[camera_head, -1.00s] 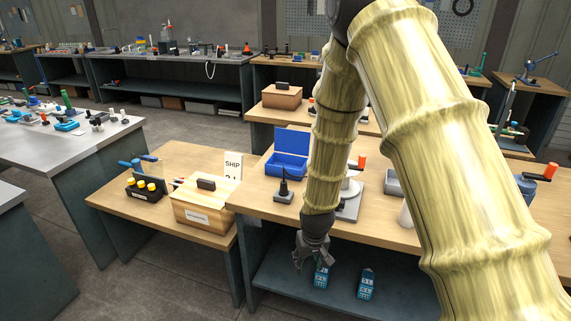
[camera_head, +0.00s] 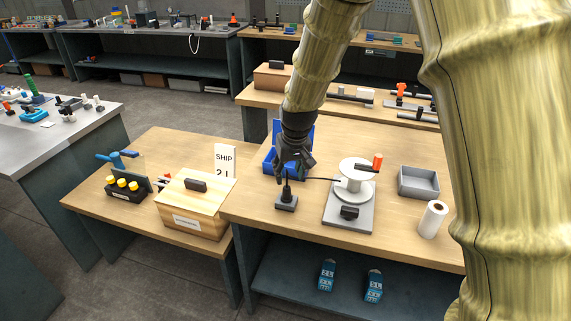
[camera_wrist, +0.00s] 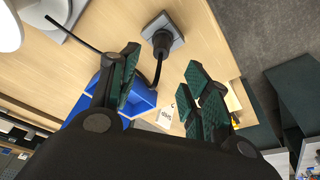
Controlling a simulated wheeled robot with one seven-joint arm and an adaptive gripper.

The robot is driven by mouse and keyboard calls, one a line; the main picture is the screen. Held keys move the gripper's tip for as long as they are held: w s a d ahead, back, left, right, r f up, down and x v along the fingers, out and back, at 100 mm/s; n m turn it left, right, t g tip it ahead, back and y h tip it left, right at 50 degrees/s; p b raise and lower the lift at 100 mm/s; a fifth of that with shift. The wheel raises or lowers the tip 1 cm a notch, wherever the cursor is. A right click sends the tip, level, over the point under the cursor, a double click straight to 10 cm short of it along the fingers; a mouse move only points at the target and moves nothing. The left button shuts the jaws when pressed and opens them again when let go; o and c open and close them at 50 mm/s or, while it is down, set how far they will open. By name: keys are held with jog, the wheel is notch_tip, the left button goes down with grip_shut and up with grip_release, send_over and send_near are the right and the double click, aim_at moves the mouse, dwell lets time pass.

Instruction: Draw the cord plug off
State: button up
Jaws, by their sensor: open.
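The black cord plug (camera_wrist: 160,32) stands upright in a square grey socket base (camera_head: 286,204) near the table's front left edge. A black cord (camera_wrist: 157,74) rises from the plug. My gripper (camera_head: 290,165) is above and just behind the plug in the head view. In the wrist view its green-padded fingers (camera_wrist: 163,72) are spread, with the plug beyond the tips and the cord between them. Nothing is clamped. The exact gap between fingertips and plug is hard to tell.
A blue open box (camera_head: 270,160) stands right behind my gripper. A grey tray (camera_head: 419,182) and a white roll (camera_head: 433,219) are farther right. A wooden box (camera_head: 193,212) stands on the lower left table.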

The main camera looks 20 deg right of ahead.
aim_at(287, 188)
jog(key=p+x, duration=0.1)
jog(key=x, duration=0.6)
jog(key=shift+w+f, duration=0.15)
jog(key=shift+w, duration=0.1)
jog(key=shift+f, duration=0.25)
jog(key=shift+s, duration=0.6)
jog(key=shift+w+f, duration=0.55)
jog(key=shift+s+r, duration=0.15)
jog(key=shift+r, duration=0.05)
jog(key=shift+c, duration=0.8)
jog(key=shift+s+r, duration=0.1)
jog(key=shift+s, duration=0.05)
jog(key=c, duration=0.4)
grip_shut()
